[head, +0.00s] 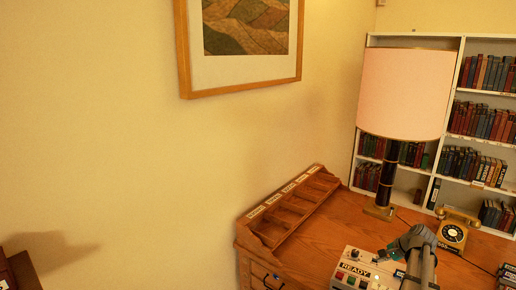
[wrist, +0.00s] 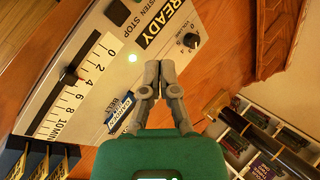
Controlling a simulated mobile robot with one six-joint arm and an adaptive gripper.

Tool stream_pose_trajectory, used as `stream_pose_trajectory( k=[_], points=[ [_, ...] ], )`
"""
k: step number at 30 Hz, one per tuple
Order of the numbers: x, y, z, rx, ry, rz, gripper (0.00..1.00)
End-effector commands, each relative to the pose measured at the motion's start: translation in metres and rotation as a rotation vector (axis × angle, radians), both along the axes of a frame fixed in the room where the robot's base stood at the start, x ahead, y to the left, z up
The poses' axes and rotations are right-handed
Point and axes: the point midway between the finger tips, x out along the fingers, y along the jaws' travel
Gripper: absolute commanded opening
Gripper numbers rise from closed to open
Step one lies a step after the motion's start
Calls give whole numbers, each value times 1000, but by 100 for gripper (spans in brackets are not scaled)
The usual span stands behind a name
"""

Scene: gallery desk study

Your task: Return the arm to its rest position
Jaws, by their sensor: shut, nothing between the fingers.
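My gripper (wrist: 159,70) is shut and empty, its two grey fingertips together in the wrist view. In the head view my gripper (head: 382,257) is at the lower right, over the right part of a pale control box (head: 352,268). The box also fills the upper left of the wrist view (wrist: 92,45), with a READY label, a lit green lamp, a minute slider and a volume knob. A blue tag lies beside the fingers in the wrist view. I cannot tell whether the fingertips touch the box.
The box stands on a wooden desk (head: 330,232). A tall lamp with a pink shade (head: 404,95) and a brass telephone (head: 453,232) stand behind and right of my arm. A labelled wooden sorter (head: 291,207) runs along the left wall. Bookshelves (head: 478,105) close the back.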

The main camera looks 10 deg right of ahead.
Motion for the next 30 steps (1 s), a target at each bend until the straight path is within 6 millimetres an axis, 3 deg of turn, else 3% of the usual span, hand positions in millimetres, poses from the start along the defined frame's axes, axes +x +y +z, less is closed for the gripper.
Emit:
stream_pose_trajectory(
  k=[1,3,14,30],
  points=[
    [5,21,-2,-15,12,44,0],
    [11,42,-4,-38,27,100,0],
    [28,152,-15,-155,100,394,0],
    [15,300,-26,-333,191,831,0]
  ],
)
